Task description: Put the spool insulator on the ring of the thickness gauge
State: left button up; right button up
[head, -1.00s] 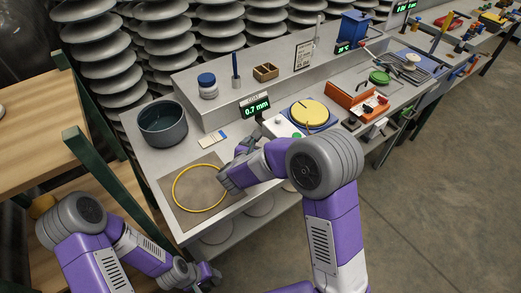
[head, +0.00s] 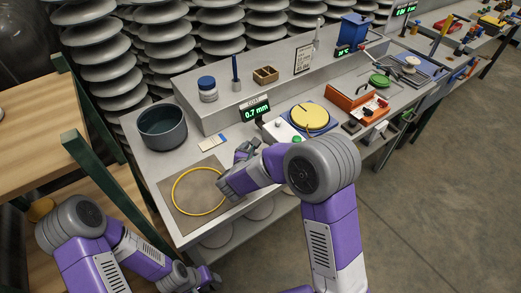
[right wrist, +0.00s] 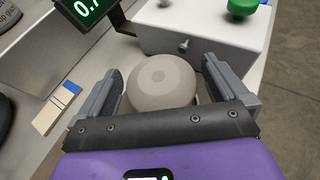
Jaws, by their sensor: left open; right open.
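The spool insulator (right wrist: 163,82) is a pale beige-grey round piece, seen from above between the open fingers of my right gripper (right wrist: 165,88) in the right wrist view. A gap shows beside it, and I cannot tell whether a finger touches it. In the head view my right gripper (head: 246,152) is over the bench near the gauge and hides the insulator. The thickness gauge has a green 0.7 mm display (head: 256,111). A yellow ring (head: 176,197) lies on a brown mat (head: 168,213) left of my right gripper. My left gripper (head: 208,280) is open and low, off the bench.
A white box with a green button (right wrist: 203,30) stands close beyond the right gripper. A dark pot (head: 162,127) stands at the bench's left end. A small card (head: 213,141) lies between pot and gripper. A yellow disc (head: 310,117) sits right of the display. The ring's inside is clear.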

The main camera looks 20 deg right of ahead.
jog(key=p+v, duration=0.2)
jog(key=v, duration=0.9)
jog(key=shift+s+a, duration=0.2)
